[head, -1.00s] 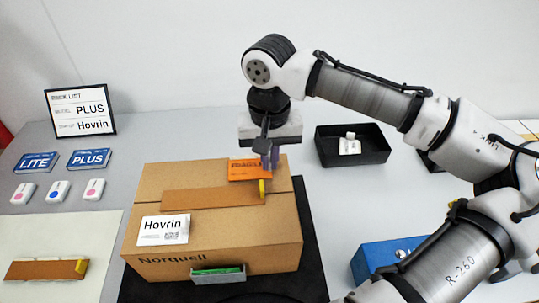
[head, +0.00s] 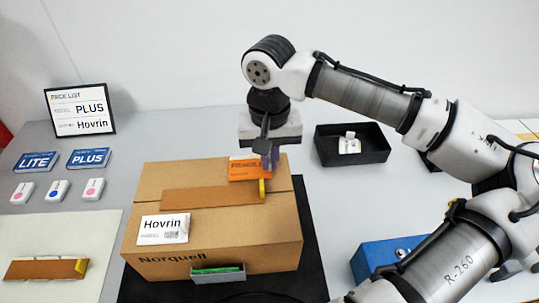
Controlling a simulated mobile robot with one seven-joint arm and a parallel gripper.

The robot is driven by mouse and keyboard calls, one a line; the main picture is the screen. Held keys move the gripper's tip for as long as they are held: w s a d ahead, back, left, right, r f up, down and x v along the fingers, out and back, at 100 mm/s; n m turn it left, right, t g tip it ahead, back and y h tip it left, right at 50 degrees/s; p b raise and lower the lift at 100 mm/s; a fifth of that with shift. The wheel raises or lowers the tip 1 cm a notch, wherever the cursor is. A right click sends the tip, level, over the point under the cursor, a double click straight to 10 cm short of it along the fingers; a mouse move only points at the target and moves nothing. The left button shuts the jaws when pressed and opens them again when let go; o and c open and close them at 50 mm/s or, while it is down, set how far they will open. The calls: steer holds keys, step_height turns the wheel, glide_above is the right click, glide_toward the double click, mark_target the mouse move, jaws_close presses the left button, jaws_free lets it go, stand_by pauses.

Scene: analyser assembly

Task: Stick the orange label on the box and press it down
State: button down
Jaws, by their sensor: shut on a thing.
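The orange label (head: 247,169) lies over the top of the cardboard box (head: 275,218), near its back right part. My gripper (head: 270,160) is just above the label's right end, with its fingers over that end. It is shut on the label. I cannot tell whether the label lies flat on the cardboard or is a little above it. A brown tape strip (head: 210,198) with a yellow end runs across the box top. A white Hovrin label (head: 163,230) is at the front left of the box top.
The box stands on a black mat (head: 311,260). A black tray (head: 353,150) with a white item is at the back right, a blue box (head: 375,262) at the right. At left are a pack list sign (head: 80,110), blue cards (head: 90,158) and another strip (head: 47,268).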

steer(key=c, duration=1.5)
jaws_free()
step_height(320, 180, up, 7)
steer(key=p, duration=0.7)
